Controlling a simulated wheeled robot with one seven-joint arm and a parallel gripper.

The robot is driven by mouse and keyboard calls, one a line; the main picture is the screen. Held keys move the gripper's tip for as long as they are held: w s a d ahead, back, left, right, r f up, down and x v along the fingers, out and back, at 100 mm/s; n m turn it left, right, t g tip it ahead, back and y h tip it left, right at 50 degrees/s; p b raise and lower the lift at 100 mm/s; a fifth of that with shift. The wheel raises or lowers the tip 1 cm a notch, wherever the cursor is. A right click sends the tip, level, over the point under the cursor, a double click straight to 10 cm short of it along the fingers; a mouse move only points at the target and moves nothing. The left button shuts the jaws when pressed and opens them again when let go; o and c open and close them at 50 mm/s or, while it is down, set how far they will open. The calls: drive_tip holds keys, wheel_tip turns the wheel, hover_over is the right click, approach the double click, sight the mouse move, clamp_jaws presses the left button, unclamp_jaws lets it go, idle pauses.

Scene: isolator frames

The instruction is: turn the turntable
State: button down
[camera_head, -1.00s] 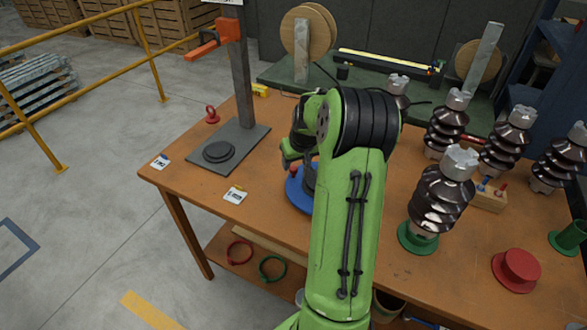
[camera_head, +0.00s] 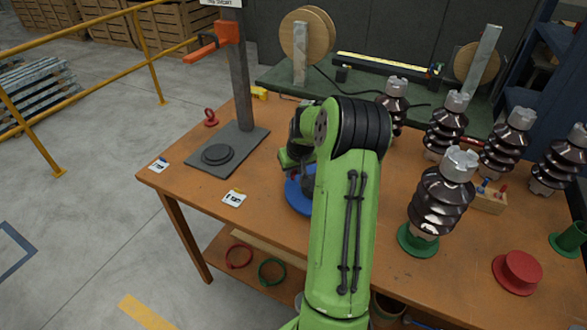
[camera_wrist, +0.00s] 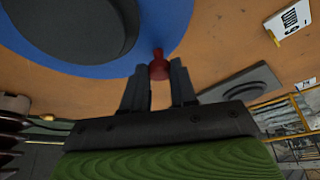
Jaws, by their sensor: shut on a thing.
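The blue turntable (camera_head: 297,197) lies on the orange-brown bench, partly hidden behind my green arm. In the wrist view its blue disc (camera_wrist: 172,28) fills the upper left, with a dark round piece (camera_wrist: 75,25) on top of it. A red knob (camera_wrist: 159,58) stands at the disc's edge. My gripper (camera_wrist: 158,72) is shut on the red knob, with one dark finger on each side of it. In the head view my gripper (camera_head: 289,168) is at the turntable's left edge, and the knob is hard to make out.
A grey stand (camera_head: 242,80) with an orange clamp stands at the left. A brown insulator on a green base (camera_head: 417,240) is close to my arm's right, with several more behind. A red spool (camera_head: 518,271) lies front right. The bench's front left is mostly clear.

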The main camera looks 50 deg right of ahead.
sight(302, 209)
drive_tip(key=shift+s+a, duration=0.1)
drive_tip(key=shift+a, duration=0.05)
drive_tip(key=n, duration=0.1)
drive_tip(key=s+a+n+y, duration=0.1)
drive_tip(key=n, duration=0.1)
drive_tip(key=shift+a, duration=0.25)
drive_tip(key=s+a+n+y+b, duration=0.1)
drive_tip(key=n, duration=0.1)
drive_tip(key=shift+s+a+n, duration=0.15)
drive_tip(key=shift+a+n, duration=0.05)
drive_tip(key=shift+n, duration=0.1)
drive_tip(key=s+n, duration=0.1)
drive_tip(key=s+a+n+y, duration=0.1)
drive_tip(key=n, duration=0.1)
drive_tip(key=s+n, duration=0.1)
drive_tip(key=shift+a+n+y, duration=0.25)
drive_tip(key=shift+n+y, duration=0.05)
drive_tip(key=shift+y, duration=0.1)
drive_tip(key=s+n+g+y+b, duration=0.1)
drive_tip(key=s+n, duration=0.1)
drive_tip(key=n, duration=0.1)
drive_tip(key=shift+s+a, duration=0.15)
drive_tip(key=shift+s+n+g+y, duration=0.25)
drive_tip(key=shift+s+n, duration=0.35)
drive_tip(key=shift+n, duration=0.35)
drive_tip(key=shift+s+n+g+y, duration=0.2)
drive_tip(key=shift+s+n, duration=0.35)
drive_tip(key=shift+n, duration=0.4)
drive_tip(key=c, duration=0.9)
unclamp_jaws()
